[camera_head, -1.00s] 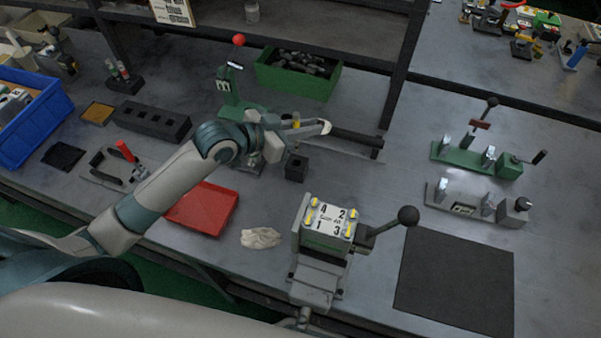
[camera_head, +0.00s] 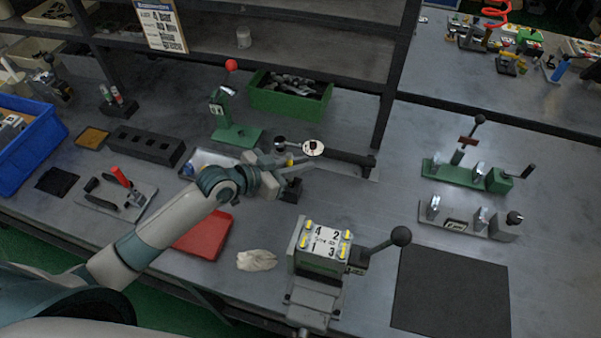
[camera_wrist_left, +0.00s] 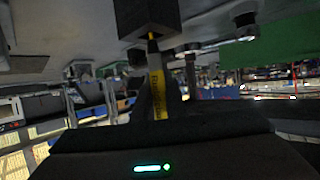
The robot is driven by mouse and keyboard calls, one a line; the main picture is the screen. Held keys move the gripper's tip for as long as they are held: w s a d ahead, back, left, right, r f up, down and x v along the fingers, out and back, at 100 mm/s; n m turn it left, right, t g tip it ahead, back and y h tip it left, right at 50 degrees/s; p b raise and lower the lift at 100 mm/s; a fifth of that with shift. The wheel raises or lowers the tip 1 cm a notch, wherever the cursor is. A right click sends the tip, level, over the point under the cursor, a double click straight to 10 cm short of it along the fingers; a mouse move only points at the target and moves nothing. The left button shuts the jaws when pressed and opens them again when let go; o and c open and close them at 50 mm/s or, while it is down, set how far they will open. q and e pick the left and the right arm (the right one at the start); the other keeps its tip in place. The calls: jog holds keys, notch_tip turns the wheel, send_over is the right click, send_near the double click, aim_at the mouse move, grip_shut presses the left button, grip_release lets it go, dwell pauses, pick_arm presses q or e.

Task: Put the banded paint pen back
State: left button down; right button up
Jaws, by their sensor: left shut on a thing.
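My left gripper (camera_head: 294,162) is shut on the yellow-and-dark paint pen (camera_head: 289,160), over the small black holder block (camera_head: 291,190). In the left wrist view the pen (camera_wrist_left: 160,95) stands between the fingers, with its narrow end against or in the black block (camera_wrist_left: 147,18). I cannot tell how deep it sits. The fingers hide part of the pen. My right gripper is not in view.
The valve block (camera_head: 322,248) with its black-knobbed lever stands in front. A red tray (camera_head: 205,238), a crumpled cloth (camera_head: 256,260) and a dark mat (camera_head: 450,290) lie nearby. A green stand with a red knob (camera_head: 231,66) is behind left.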

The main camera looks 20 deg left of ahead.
pick_arm(q)
jog(key=shift+f, duration=0.15)
notch_tip(320, 180, down, 4)
jog(key=shift+r+p, duration=0.2)
jog(key=shift+p, duration=0.15)
jog(key=shift+f, duration=0.15)
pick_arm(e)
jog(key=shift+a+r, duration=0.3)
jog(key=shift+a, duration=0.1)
pick_arm(q)
jog(key=shift+f, duration=0.1)
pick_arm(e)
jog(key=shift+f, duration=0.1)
pick_arm(q)
jog(key=c, duration=1.8)
grip_release()
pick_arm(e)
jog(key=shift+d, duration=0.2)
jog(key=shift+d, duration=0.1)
